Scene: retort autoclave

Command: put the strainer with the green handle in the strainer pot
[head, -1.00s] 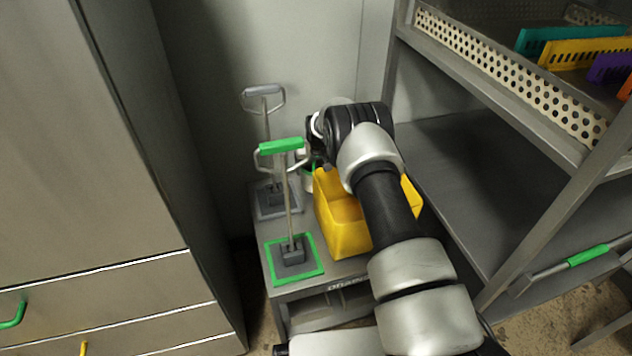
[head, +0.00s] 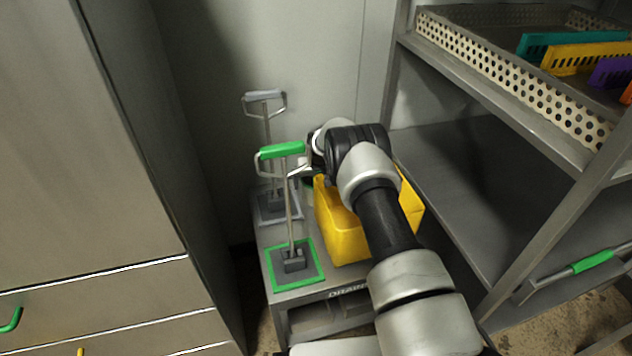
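A tall tool with a green handle (head: 282,150) stands upright at the left of a low grey stand; I take it as the green-handled strainer. Its thin stem runs down to a dark block inside a green-edged square (head: 297,283). A similar tool with a grey handle (head: 264,95) stands behind it. My arm reaches in from the lower right. My gripper (head: 304,170) is mostly hidden behind my wrist, close to the right of the green handle. I cannot tell whether it touches the handle. I cannot tell which thing is the strainer pot.
An open yellow bin (head: 345,242) stands on the stand, right beside the green-handled tool and under my arm. A shelf rack (head: 470,180) rises on the right, with a perforated tray on top. A tall cabinet (head: 90,150) closes the left side. Another green-handled tool (head: 592,261) lies at lower right.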

